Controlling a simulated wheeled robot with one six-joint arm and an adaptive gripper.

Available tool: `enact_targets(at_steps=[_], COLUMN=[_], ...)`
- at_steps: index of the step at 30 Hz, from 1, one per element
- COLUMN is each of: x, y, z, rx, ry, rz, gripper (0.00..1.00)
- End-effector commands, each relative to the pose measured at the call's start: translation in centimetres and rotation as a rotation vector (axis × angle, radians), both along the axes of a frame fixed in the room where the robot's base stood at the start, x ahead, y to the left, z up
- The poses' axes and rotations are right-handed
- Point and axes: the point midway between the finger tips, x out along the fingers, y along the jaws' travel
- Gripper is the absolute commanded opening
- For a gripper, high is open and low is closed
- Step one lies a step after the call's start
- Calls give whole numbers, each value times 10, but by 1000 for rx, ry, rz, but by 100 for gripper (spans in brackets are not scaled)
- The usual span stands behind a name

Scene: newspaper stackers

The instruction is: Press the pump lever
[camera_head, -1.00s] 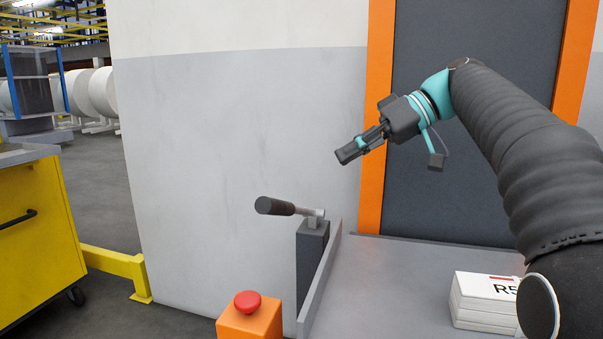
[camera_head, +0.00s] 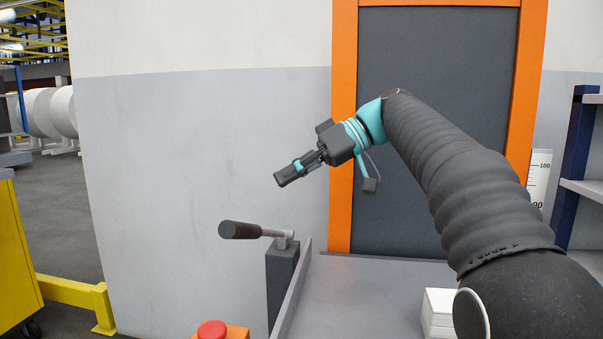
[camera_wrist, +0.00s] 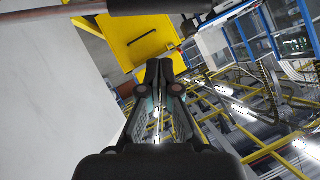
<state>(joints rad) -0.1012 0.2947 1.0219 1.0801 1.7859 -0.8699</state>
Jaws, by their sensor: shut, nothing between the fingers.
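The pump lever (camera_head: 243,230) has a dark, thick handle on a metal rod. It sticks out leftward, roughly level, from the top of a dark grey post (camera_head: 281,279) beside the grey table. My gripper (camera_head: 282,179) is shut and empty, above and to the right of the lever handle, with a clear gap between them in the head view. It points down to the left. In the wrist view my closed fingers (camera_wrist: 159,70) show in the middle, and a dark bar with a reddish-brown metal part, probably the lever, crosses the top edge.
A red button on an orange box (camera_head: 212,330) stands at the bottom, left of the table. White stacked bundles (camera_head: 438,312) sit on the table (camera_head: 355,290) near my arm. A grey-white wall (camera_head: 200,150) rises behind the lever. A yellow cart (camera_head: 15,260) stands at left.

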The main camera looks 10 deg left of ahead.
Motion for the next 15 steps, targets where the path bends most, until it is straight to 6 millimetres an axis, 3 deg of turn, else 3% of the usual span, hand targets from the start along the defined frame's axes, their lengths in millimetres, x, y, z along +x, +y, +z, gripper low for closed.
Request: enact_targets(at_steps=[8, 15], x=[-10, -22], y=[45, 49], z=[-27, -52], rx=[-1, -1], ry=[0, 1], rz=[3, 1], gripper=[0, 0])
